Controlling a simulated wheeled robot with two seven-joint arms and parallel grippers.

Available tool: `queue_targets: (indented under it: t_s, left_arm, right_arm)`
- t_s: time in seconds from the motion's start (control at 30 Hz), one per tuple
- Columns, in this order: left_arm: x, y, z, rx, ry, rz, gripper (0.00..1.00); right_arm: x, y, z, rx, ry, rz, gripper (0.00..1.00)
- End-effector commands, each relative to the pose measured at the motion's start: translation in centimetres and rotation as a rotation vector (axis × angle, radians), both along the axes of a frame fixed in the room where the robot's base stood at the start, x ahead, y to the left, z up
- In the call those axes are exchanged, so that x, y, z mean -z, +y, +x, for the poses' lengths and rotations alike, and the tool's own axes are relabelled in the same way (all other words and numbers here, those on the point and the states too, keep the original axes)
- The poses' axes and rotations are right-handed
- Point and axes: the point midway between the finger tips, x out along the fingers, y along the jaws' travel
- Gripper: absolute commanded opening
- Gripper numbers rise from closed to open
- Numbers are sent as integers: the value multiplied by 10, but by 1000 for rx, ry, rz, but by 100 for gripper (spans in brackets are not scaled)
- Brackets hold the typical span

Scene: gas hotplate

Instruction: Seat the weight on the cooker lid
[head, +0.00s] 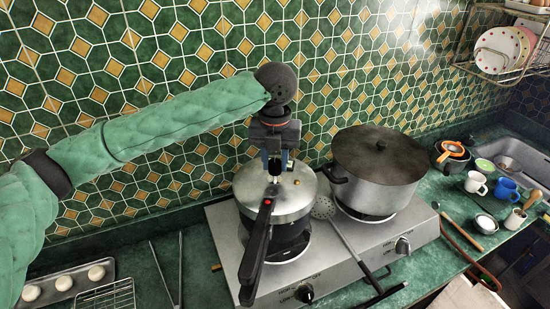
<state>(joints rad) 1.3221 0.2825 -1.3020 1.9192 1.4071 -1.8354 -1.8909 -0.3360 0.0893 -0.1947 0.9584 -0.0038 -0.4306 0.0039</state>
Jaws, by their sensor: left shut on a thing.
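The pressure cooker (268,230) stands on the left burner of the hotplate. Its shiny metal lid (297,193) is on, and a long black handle points toward the front. My left gripper (274,163) reaches in from the left and points straight down over the middle of the lid. It is shut on the small weight (274,172), which shows only as a small bit between and below the fingertips. The weight is at or just above the lid's centre; I cannot tell whether it touches. My right gripper is not in view.
A large pot with a dark lid (379,154) stands on the right burner, close to the cooker. A skimmer (324,207) lies between them on the hotplate (340,250). Tongs (168,275) and a tray of buns (65,283) lie left. Mugs (476,183) and bowls stand right. A tiled wall is behind.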

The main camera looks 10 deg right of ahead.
Motion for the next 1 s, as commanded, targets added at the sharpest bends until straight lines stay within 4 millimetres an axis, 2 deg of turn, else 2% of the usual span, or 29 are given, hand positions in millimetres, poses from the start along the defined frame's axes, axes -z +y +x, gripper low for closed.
queue_targets:
  t_s: [1.0]
  left_arm:
    - [20, 0, 0, 0, -1, 0, 5]
  right_arm:
    - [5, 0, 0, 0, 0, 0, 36]
